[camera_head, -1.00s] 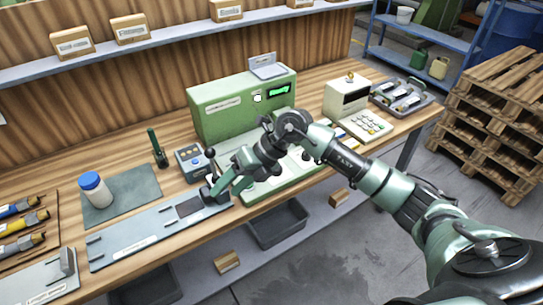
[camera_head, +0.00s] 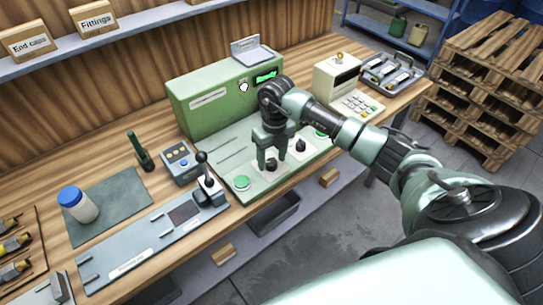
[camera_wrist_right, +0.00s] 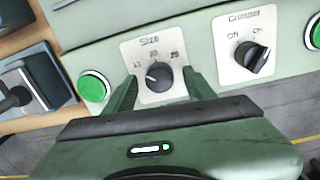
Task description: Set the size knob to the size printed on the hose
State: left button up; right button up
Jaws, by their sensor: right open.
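The green machine (camera_head: 215,95) stands on the wooden bench. Its black size knob (camera_wrist_right: 158,75) sits on a white plate marked "Size" in the right wrist view, with small numbers around it that are hard to read. My right gripper (camera_head: 270,160) is over the machine's front panel. In the right wrist view its open fingers (camera_wrist_right: 160,88) are to either side of the size knob, with gaps; I cannot tell whether they reach down around it. I cannot make out a hose or its printed size. My left gripper is out of view.
The crimper knob (camera_wrist_right: 252,57) is right of the size plate. A green button (camera_wrist_right: 93,87) is left of it. A lever (camera_head: 205,175) stands on a grey fixture left of the panel. A keypad unit (camera_head: 345,85) stands to the right.

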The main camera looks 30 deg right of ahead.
jog(key=shift+s+f, duration=0.1)
jog(key=shift+s, duration=0.05)
grip_shut()
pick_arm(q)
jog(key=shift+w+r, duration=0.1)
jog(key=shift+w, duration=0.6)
